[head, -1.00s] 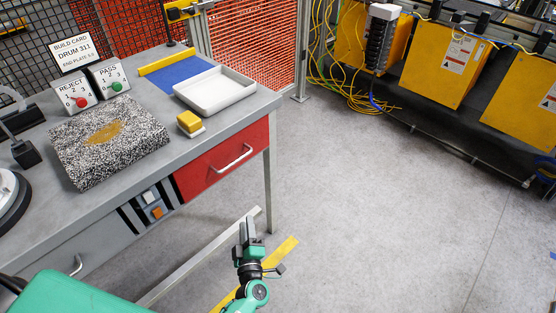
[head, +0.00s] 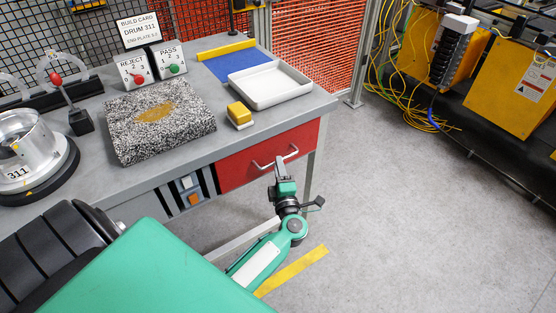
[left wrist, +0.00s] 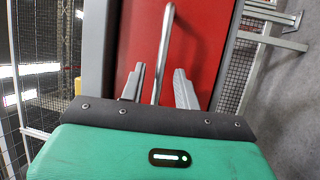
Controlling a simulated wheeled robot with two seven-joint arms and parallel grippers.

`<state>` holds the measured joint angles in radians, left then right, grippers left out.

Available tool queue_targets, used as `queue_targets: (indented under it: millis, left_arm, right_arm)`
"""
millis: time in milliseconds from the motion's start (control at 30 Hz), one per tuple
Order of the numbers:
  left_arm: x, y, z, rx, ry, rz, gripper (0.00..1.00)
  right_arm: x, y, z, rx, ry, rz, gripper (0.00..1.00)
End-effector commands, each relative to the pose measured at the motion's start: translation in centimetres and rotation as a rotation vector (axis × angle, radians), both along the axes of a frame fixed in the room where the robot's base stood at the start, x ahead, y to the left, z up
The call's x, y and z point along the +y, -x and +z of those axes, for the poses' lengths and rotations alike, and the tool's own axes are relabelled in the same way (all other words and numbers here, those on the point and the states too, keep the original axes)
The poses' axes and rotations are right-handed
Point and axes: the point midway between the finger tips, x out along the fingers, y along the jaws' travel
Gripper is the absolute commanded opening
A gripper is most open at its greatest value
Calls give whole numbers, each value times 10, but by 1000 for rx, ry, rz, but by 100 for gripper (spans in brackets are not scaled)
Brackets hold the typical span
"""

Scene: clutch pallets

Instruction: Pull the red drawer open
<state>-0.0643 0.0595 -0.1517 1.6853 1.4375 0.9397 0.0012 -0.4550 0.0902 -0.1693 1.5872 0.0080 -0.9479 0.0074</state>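The red drawer (head: 240,171) sits under the right end of the grey bench, and its front looks flush with the bench frame. Its silver bar handle (head: 288,158) runs across the front. My left gripper (head: 280,165) is at the right part of the handle. In the left wrist view the red front (left wrist: 205,40) fills the middle and the handle (left wrist: 163,50) runs between the two fingers of my left gripper (left wrist: 160,86). The fingers are open, with a gap visible on the right side of the bar. My right gripper is not in view.
On the bench (head: 90,165) are a speckled block (head: 190,125), a yellow-topped sponge (head: 239,115), a white tray (head: 262,101) and a metal drum (head: 28,140). A bench leg (head: 312,165) stands right of the drawer. The floor (head: 400,220) to the right is clear.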

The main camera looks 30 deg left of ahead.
Motion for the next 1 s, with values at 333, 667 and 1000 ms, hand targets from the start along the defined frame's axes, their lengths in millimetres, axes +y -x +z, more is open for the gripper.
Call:
queue_targets:
  millis: [333, 667, 1000]
  left_arm:
    - [20, -20, 5, 1, -2, 0, 32]
    - [20, -20, 4, 1, -1, 0, 12]
    - [20, -20, 4, 1, -1, 0, 0]
  right_arm:
    - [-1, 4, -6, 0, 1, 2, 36]
    - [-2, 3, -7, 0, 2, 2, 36]
    - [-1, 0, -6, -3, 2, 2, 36]
